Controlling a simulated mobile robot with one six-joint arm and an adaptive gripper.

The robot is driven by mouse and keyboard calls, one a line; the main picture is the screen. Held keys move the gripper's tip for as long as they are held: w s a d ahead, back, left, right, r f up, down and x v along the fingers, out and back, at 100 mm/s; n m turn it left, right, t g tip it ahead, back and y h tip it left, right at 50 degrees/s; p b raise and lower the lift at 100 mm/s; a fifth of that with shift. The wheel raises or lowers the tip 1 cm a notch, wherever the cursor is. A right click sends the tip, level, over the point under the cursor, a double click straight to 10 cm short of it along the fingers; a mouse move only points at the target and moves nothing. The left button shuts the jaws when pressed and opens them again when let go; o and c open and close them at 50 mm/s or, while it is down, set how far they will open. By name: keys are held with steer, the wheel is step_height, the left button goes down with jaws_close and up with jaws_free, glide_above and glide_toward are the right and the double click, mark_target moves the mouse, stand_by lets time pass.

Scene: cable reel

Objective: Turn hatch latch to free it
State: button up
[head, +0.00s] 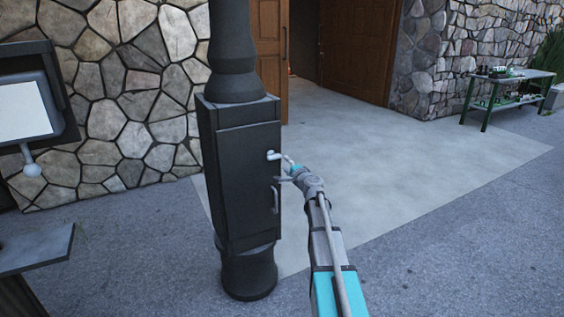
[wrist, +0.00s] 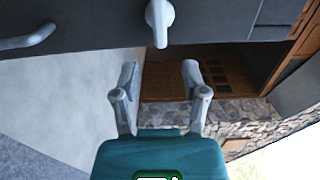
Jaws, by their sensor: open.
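The hatch (head: 243,185) is a dark door on the box of a black post. Its small light-grey latch (head: 272,155) sits near the door's right edge. In the wrist view the latch (wrist: 160,18) is a round hub with a short lever, at the top middle, on the dark hatch face (wrist: 90,22). My gripper (head: 288,161) is just right of the latch in the head view. In the wrist view my gripper (wrist: 160,72) is open and empty, its two fingers apart. The latch lies ahead of the gap between them, and I see no contact.
A grey bar handle (head: 275,197) is on the hatch below the latch; it also shows in the wrist view (wrist: 28,38). A stone wall (head: 130,90) and open wooden doors (head: 355,45) stand behind. A green-legged bench (head: 505,88) is far right. The paved floor (head: 420,170) between is clear.

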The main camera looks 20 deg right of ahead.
steer(key=shift+s+d, duration=0.1)
steer(key=shift+s, duration=1.9)
steer(key=s+a+f+n+g+y, duration=0.2)
steer(key=s+a+f+n+g, duration=0.15)
steer(key=a, duration=0.45)
steer(key=s+a+f+n+g+y, duration=0.25)
steer(key=s+a+f+n, duration=0.2)
steer(key=a, duration=0.45)
steer(key=s+a+f+n+g+y, duration=0.1)
steer(key=s+a+f+n+g, duration=0.25)
steer(key=a, duration=0.45)
steer(key=s+a+f+n+g+h, duration=0.2)
steer(key=s+f+n+g+h, duration=0.15)
steer(key=s, duration=0.55)
steer(key=s+a+f+n+g+h, duration=0.25)
steer(key=s+f+g, duration=0.2)
steer(key=s, duration=0.55)
step_height(320, 180, up, 23)
steer(key=p, duration=2.2)
steer(key=shift+w+d, duration=0.25)
steer(key=shift+w, duration=0.1)
steer(key=shift+g, duration=0.25)
steer(key=shift+c, duration=0.2)
